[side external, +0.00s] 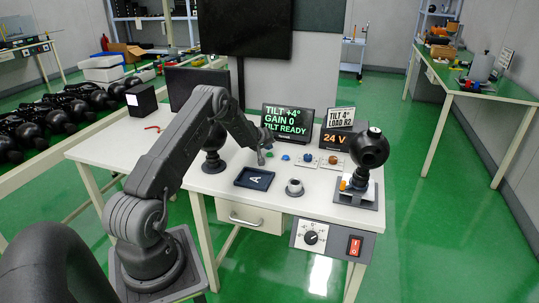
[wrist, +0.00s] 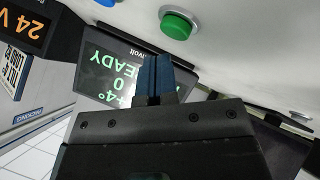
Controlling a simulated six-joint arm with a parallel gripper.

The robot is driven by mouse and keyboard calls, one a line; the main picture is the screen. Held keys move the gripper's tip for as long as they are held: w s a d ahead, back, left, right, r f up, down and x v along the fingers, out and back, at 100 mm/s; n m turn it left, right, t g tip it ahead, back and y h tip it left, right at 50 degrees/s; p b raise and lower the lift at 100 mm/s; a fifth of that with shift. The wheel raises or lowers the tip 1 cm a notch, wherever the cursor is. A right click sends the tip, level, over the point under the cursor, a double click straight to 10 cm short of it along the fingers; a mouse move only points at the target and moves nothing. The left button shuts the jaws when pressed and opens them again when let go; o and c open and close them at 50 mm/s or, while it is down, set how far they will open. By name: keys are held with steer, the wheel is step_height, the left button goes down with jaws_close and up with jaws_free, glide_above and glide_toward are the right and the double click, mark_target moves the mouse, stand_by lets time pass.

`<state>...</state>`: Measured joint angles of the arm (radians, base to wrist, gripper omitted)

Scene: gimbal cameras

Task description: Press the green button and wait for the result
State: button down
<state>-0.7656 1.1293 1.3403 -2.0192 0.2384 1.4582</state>
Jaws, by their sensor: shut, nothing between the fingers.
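The green button (wrist: 177,25) is a round green cap on a grey base, at the top of the wrist view. My gripper (wrist: 154,72) is shut and empty, its dark blue fingertips a little apart from the button in that view. In the side view my gripper (side external: 262,157) is low over the white table, left of the blue buttons. Whether it touches anything there is too small to tell. The monitor (side external: 286,122) reads "TILT +4°, GAIN 0, TILT READY".
Blue (side external: 308,158) and orange (side external: 333,160) buttons stand to the right. A black ball on a stand (side external: 369,149), a 24 V display (side external: 334,140), a dark tray (side external: 241,182) and a small round pedestal (side external: 294,188) occupy the table.

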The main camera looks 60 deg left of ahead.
steer(key=shift+f, duration=0.15)
stand_by(0.6)
steer(key=shift+f, duration=0.3)
steer(key=shift+f, duration=0.45)
stand_by(0.6)
stand_by(0.3)
steer(key=shift+r, duration=0.85)
steer(key=shift+r, duration=2.55)
